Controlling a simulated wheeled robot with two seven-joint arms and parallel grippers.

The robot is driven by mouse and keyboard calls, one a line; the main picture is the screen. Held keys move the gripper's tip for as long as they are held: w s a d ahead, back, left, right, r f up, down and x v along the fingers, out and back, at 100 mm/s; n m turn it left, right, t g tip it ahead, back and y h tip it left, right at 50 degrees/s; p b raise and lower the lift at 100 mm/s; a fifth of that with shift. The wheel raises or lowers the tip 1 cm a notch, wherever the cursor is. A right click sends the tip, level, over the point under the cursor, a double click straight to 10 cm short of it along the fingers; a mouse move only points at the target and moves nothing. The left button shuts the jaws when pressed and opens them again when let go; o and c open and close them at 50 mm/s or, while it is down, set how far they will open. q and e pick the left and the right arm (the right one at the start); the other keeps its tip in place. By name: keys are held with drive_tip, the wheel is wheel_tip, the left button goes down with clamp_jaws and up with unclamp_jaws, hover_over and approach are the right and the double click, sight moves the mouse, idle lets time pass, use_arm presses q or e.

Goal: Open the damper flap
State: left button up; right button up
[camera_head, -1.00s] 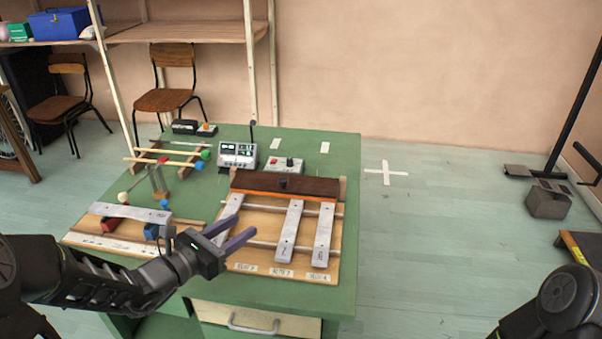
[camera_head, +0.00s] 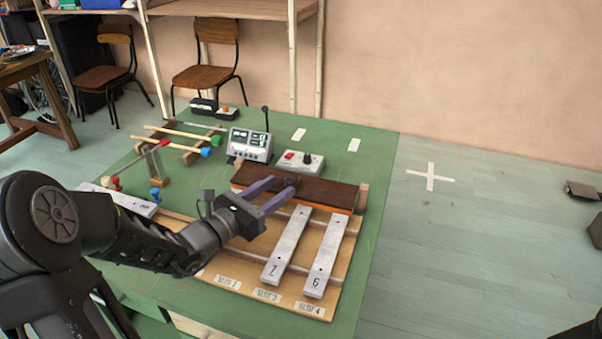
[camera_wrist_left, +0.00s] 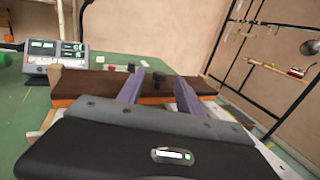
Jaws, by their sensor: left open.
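The damper flap (camera_head: 328,193) is a long dark brown board along the back of the wooden bar frame. It lies flat, with a small dark knob (camera_head: 290,181) on it. It also shows in the left wrist view (camera_wrist_left: 95,84), with the knob (camera_wrist_left: 158,76) ahead of the fingers. My left gripper (camera_head: 283,188) is open and empty, its two purple fingers pointing at the flap. The knob appears near and between the fingertips; I cannot tell if they touch it. The gripper hides part of the frame and its left bar. My right gripper is out of view.
Metal bars (camera_head: 287,246) lie on the frame just right of my left gripper. A grey box with red button (camera_head: 300,162) and a display unit (camera_head: 250,144) stand behind the flap. Mallets on a rack (camera_head: 178,140) lie at back left. The green table's right side is clear.

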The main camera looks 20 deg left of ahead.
sight(299, 183)
use_arm(q)
drive_tip(key=shift+x, duration=3.9)
drive_tip(key=shift+c, duration=0.4)
clamp_jaws()
